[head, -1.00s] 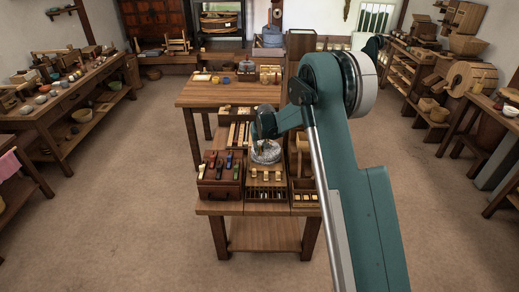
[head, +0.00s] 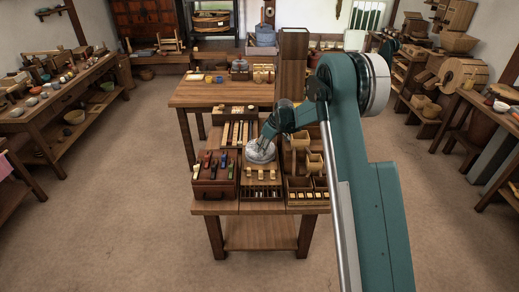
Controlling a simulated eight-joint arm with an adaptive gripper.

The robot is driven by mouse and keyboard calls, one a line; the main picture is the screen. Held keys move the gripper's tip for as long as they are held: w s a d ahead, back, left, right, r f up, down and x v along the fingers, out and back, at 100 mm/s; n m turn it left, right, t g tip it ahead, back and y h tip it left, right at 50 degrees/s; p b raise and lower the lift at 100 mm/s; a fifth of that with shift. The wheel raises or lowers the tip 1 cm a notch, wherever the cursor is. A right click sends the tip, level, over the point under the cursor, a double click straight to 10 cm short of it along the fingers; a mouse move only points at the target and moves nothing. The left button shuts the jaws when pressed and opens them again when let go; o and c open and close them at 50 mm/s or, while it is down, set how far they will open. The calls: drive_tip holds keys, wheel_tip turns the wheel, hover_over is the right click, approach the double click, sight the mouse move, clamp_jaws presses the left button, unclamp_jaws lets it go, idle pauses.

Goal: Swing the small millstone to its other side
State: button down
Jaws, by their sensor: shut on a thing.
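The small millstone (head: 261,154) is a pale grey round stone in the middle of the near bench (head: 262,207), in the head view. My gripper (head: 262,143) reaches down to it from the upper right, slanting to the left. It is shut at the top of the stone, touching it. The fingers are small here and cover part of the stone's top, so the exact grip and any handle are hidden.
A red-brown box (head: 216,185) with small coloured pieces stands left of the stone. A compartmented wooden tray (head: 307,184) with wooden cups lies to the right. A larger table (head: 205,95) stands behind. Open floor surrounds the bench.

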drive_tip(key=shift+w+d+n+g+y, duration=0.2)
drive_tip(key=shift+d+n+g, duration=0.35)
drive_tip(key=shift+n, duration=0.7)
drive_tip(key=shift+w+d+n+g+y, duration=0.1)
drive_tip(key=shift+w+d+n+g, duration=0.25)
drive_tip(key=shift+d+n, duration=0.65)
drive_tip(key=shift+a+n, duration=0.25)
drive_tip(key=c, duration=2.3)
unclamp_jaws()
drive_tip(key=shift+r, duration=0.1)
drive_tip(key=shift+v, duration=5.95)
